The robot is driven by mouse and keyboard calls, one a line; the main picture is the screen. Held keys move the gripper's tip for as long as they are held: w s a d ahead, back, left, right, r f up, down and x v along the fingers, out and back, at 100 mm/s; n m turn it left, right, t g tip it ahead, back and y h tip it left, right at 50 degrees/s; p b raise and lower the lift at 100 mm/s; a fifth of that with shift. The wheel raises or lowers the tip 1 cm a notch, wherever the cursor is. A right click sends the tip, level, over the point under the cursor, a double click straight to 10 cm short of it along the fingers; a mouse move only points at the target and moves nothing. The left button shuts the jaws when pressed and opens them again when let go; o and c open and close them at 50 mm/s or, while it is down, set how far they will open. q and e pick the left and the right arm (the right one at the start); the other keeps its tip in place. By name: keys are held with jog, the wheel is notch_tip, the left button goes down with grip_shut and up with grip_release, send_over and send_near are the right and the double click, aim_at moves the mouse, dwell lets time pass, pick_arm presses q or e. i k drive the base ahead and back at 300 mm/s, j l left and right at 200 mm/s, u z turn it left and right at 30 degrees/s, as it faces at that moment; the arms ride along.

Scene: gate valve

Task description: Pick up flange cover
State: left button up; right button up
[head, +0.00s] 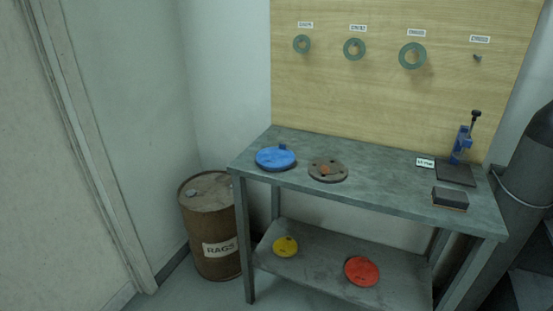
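A blue round flange cover (275,159) with a small raised tab at its rim lies on the left part of the grey workbench top (380,185). A brown-grey round flange (327,170) with bolt holes and a rusty centre lies just right of it, apart from it. A yellow disc (286,246) and a larger red disc (362,271), which look like covers too, lie on the lower shelf (320,278). Neither of my grippers shows in the head view.
A rusty drum (212,225) labelled RAGS stands left of the bench. A blue press-like tool (462,145) and a dark block (450,197) are on the bench's right side. Ring gaskets (412,56) hang on the wooden board (400,100). A dark cylinder (525,190) stands at right.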

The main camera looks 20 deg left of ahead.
aim_at(280, 158)
jog(key=i+j+z, duration=0.2)
jog(key=j, duration=0.45)
jog(key=i+j+z, duration=0.15)
jog(key=j, duration=0.5)
jog(key=i+j+z, duration=0.2)
jog(key=j, duration=0.45)
jog(key=j+z, duration=0.15)
jog(key=j, duration=0.55)
